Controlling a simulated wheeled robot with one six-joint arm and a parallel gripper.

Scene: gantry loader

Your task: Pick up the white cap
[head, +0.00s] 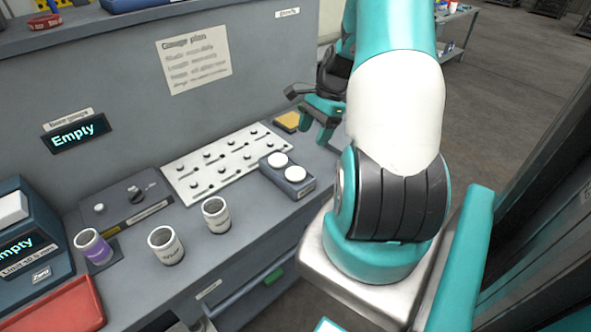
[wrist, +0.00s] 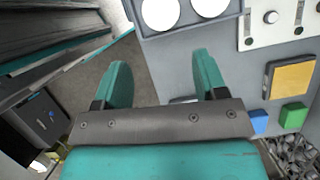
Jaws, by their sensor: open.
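Two round white caps sit side by side on a dark grey block on the bench, a back-left one (head: 277,160) and a front-right one (head: 295,174). I cannot tell which one the task names. Both show at the top edge of the wrist view, a left one (wrist: 160,12) and a right one (wrist: 209,6), partly cut off. My gripper (head: 320,122) is open and empty, above the bench's right end, behind and right of the block. In the wrist view its teal fingers (wrist: 162,64) stand apart, with the caps beyond the tips.
Several cups, including a purple-banded one (head: 94,246), stand left of the block. A white slotted panel (head: 222,162) lies behind it. A yellow pad (head: 289,122), blue block (wrist: 259,121) and green block (wrist: 293,116) are near my gripper. A red tray (head: 60,308) lies front left.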

